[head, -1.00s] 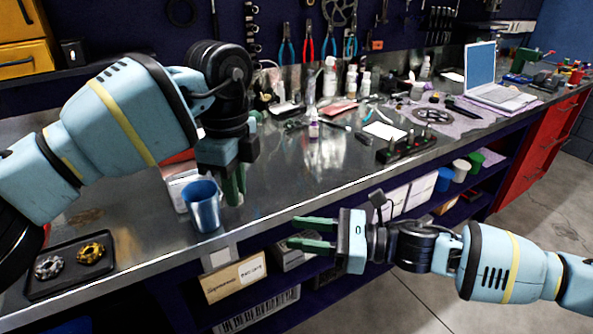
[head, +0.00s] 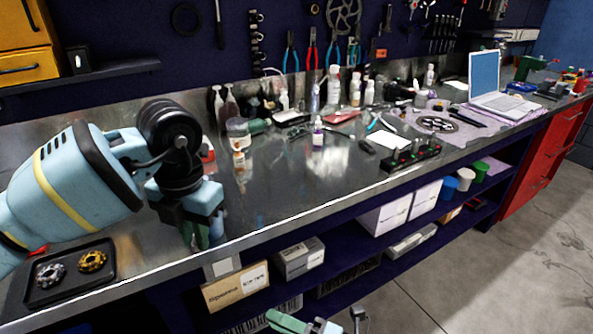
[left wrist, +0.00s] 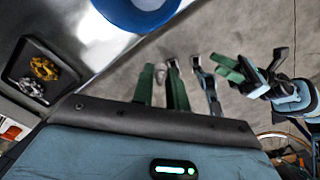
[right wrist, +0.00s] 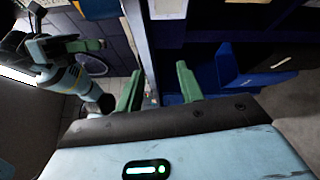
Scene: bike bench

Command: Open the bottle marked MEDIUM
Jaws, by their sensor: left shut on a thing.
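My left gripper (head: 203,238) points down by the bench's front edge, shut on a small grey-white thing (left wrist: 160,75) between its green fingers. I cannot tell whether this is a bottle; its markings are hidden. My right gripper (right wrist: 158,88) is open and empty; it is low in front of the bench and only partly in the head view (head: 300,324). Small bottles stand on the bench: one with a purple label (head: 318,132) and one orange and white (head: 239,160). Taller bottles (head: 333,85) stand behind. No label reads clearly as MEDIUM.
A blue cup (left wrist: 145,8) is near my left gripper, mostly hidden in the head view. A black tray (head: 75,283) with silver and gold parts lies at left. A holder with several pegs (head: 412,155) and a laptop (head: 495,95) are to the right.

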